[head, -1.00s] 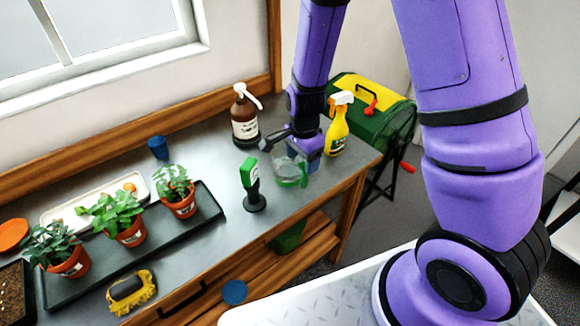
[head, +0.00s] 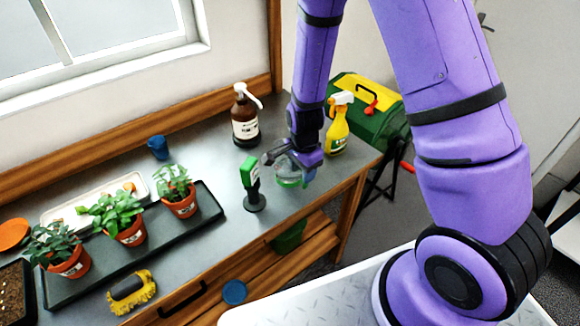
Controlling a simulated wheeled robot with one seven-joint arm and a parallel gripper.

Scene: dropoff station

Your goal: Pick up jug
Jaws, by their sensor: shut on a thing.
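The jug (head: 289,181) is a clear glass vessel with a green tint near its base, at the right part of the grey bench top. My gripper (head: 294,163) is at the jug's upper part and is shut on it. The gripper and wrist hide much of the jug's rim and far side. I cannot tell whether the jug's base touches the bench.
A green-and-black device (head: 252,184) stands close left of the jug. A brown pump bottle (head: 245,118) stands behind, and a yellow spray bottle (head: 337,130) to the right. Potted plants (head: 128,228) stand in a black tray (head: 85,285) at left. The bench's front edge is near.

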